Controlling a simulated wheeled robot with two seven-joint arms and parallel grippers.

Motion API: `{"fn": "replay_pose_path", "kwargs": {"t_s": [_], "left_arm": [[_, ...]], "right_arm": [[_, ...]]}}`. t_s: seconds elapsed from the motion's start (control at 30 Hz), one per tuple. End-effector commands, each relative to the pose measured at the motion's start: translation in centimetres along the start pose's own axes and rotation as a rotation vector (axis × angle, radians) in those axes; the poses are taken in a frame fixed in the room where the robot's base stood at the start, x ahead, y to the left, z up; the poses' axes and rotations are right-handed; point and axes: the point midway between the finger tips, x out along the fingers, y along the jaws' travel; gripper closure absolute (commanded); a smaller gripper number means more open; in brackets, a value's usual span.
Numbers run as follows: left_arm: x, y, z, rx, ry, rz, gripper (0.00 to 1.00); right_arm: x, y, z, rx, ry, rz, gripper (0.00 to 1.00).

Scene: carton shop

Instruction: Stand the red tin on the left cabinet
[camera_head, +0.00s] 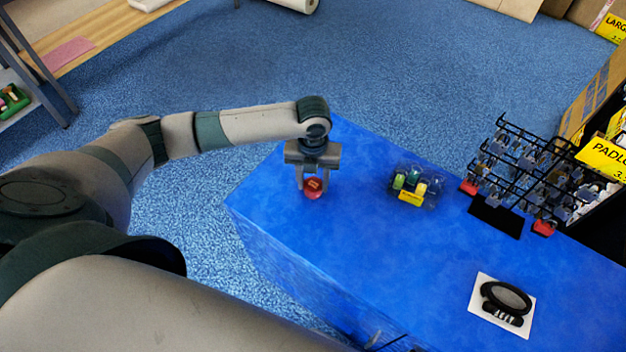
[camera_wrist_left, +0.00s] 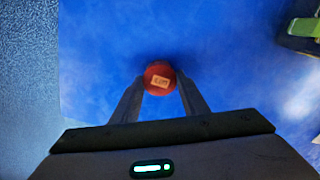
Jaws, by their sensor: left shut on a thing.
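The red tin (camera_head: 313,193) is between the fingers of my left gripper (camera_head: 313,184), over the left end of the blue cabinet (camera_head: 290,225). My left gripper points down and is shut on the tin. In the left wrist view the tin (camera_wrist_left: 159,78) shows its round red top with a pale label, between the two fingertips (camera_wrist_left: 160,88). The blue cabinet top (camera_wrist_left: 100,60) lies beneath it. I cannot tell whether the tin's base touches the top. My right gripper is not in view.
A clear holder with green and yellow items (camera_head: 412,187) stands right of the tin. A black rack with padlocks (camera_head: 520,170) stands farther right. A black oval object on a white card (camera_head: 503,304) lies nearer. The cabinet top around the tin is clear.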

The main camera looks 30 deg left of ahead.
Motion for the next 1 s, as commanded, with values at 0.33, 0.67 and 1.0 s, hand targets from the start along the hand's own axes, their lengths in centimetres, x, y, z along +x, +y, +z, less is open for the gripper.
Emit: {"fn": "replay_pose_path", "kwargs": {"t_s": [0.33,0.67,1.0], "left_arm": [[0.1,0.0,0.0,0.000,0.000,0.000,0.41],[-1.4,0.0,0.1,0.002,-0.003,-0.001,0.41],[-6.8,-0.1,0.1,0.001,-0.004,-0.002,0.41]], "right_arm": [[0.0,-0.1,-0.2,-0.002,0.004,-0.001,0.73],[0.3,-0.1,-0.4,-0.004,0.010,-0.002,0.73],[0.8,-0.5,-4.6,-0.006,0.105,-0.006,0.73]]}}
